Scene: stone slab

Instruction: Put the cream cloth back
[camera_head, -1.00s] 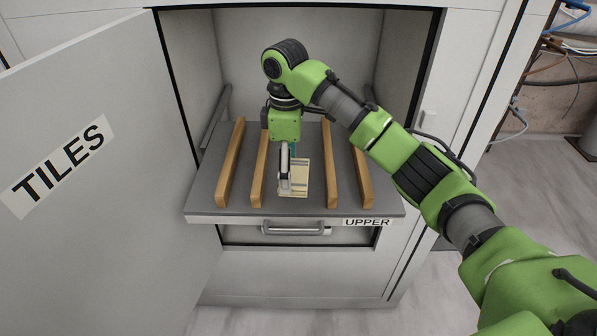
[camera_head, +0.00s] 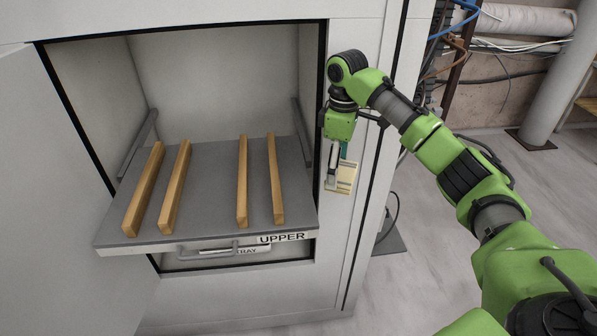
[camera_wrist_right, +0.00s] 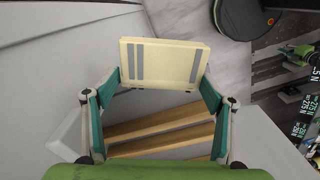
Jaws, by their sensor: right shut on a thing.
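The cream cloth (camera_head: 341,178) is a flat, folded-looking rectangle with grey stripes. It also fills the space between the fingers in the right wrist view (camera_wrist_right: 165,63). My right gripper (camera_head: 335,172) is shut on it and holds it in the air, in front of the cabinet's right frame and clear of the shelf. In the right wrist view my gripper (camera_wrist_right: 165,78) has a finger at each side of the cloth. The pulled-out grey shelf (camera_head: 212,190), labelled UPPER, carries several wooden bars and a bare middle gap. My left gripper is out of view.
The wooden bars (camera_head: 243,182) run front to back on the shelf. The open cabinet door (camera_head: 50,200) stands at left. A tray front with a handle (camera_head: 207,250) sits below the shelf. Pipes and cables (camera_head: 490,40) run along the wall at right.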

